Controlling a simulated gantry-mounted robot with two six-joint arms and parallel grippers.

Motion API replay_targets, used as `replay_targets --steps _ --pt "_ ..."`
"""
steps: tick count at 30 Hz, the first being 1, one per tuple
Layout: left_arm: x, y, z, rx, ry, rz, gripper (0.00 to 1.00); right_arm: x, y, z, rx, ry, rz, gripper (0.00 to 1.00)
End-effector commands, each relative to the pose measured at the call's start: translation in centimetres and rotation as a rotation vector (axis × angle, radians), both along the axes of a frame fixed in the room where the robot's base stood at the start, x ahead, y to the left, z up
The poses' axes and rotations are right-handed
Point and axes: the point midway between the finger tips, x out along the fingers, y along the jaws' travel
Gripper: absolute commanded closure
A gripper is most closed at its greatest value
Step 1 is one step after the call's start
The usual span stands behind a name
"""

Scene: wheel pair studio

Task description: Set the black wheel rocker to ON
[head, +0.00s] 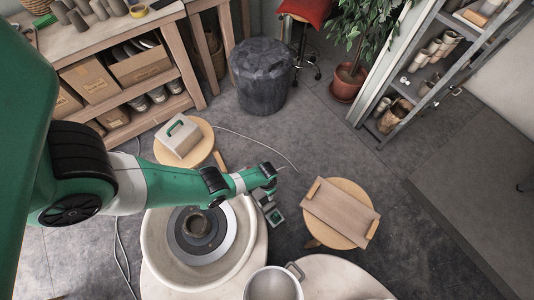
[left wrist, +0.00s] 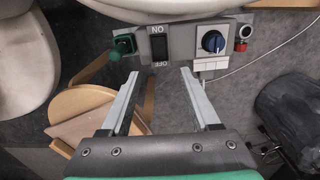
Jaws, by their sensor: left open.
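The wheel's black rocker (left wrist: 158,48) sits upright in a grey panel (left wrist: 178,42) in the left wrist view. Its ON and OFF labels appear upside down, ON at the upper end and OFF at the lower end. I cannot tell which end is pressed in. My left gripper (left wrist: 159,74) is open and empty, its two fingers apart just below the rocker in that view, with no visible contact. In the head view the left gripper (head: 270,176) is over the right rim of the potter's wheel (head: 200,235), near small control boxes (head: 274,214). My right gripper is not in view.
In the left wrist view, a green-handled control (left wrist: 123,44) is left of the rocker; a blue-black dial (left wrist: 213,41) and red button (left wrist: 244,32) are right. In the head view, a stool with a board (head: 340,212) stands right and a white pot (head: 273,284) in front.

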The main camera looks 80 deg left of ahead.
Motion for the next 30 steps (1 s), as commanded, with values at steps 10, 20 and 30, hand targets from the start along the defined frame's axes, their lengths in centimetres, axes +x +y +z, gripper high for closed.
replay_targets --steps 10,20,30 --pt "0.1 0.0 -7.9 0.000 -0.001 -0.001 0.38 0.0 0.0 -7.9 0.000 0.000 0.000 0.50" --pt "0.1 0.0 -10.3 0.000 -0.001 -0.001 0.38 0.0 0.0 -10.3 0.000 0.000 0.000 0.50" --pt "0.1 0.0 -10.2 0.000 -0.001 -0.001 0.65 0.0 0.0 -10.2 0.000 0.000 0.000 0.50"
